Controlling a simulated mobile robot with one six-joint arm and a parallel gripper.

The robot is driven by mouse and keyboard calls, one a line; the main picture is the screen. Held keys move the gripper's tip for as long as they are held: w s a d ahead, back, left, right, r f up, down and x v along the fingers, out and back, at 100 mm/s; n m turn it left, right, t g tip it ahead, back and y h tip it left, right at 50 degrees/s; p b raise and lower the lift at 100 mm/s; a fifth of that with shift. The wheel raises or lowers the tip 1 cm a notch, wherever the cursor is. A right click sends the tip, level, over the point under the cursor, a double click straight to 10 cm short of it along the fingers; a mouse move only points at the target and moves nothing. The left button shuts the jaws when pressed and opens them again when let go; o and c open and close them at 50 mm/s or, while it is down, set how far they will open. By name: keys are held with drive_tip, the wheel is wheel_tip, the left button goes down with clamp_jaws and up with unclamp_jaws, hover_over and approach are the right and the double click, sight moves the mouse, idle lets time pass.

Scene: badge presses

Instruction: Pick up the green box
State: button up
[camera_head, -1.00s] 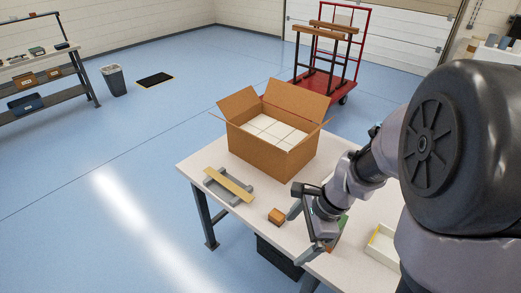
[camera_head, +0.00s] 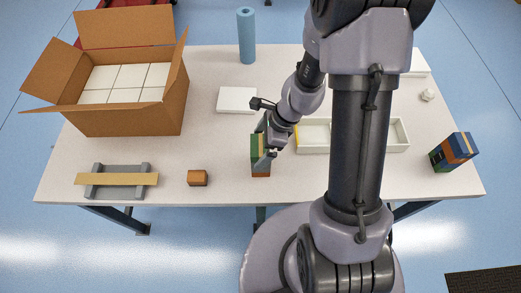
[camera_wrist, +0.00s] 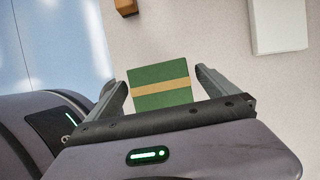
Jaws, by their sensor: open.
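The green box (camera_head: 256,146) is on the table, partly hidden by my gripper in the head view. A brown part shows just below it; I cannot tell whether that is a separate block. In the wrist view the green box (camera_wrist: 160,97) has a tan band across it. It sits between the two fingers of my gripper (camera_wrist: 161,79), with a visible gap on each side. My gripper (camera_head: 266,143) is open and around the box.
An open carton (camera_head: 125,120) with white boxes and a wooden bar on a grey stand (camera_head: 117,180) are left. A small brown block (camera_head: 197,178) lies near the front edge. A white tray (camera_head: 400,135), blue-and-orange box (camera_head: 454,150), white slab (camera_head: 237,99) and blue cylinder (camera_head: 247,35) stand around.

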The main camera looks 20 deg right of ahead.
drive_tip(key=shift+s+r, duration=0.1)
drive_tip(key=c, duration=1.5)
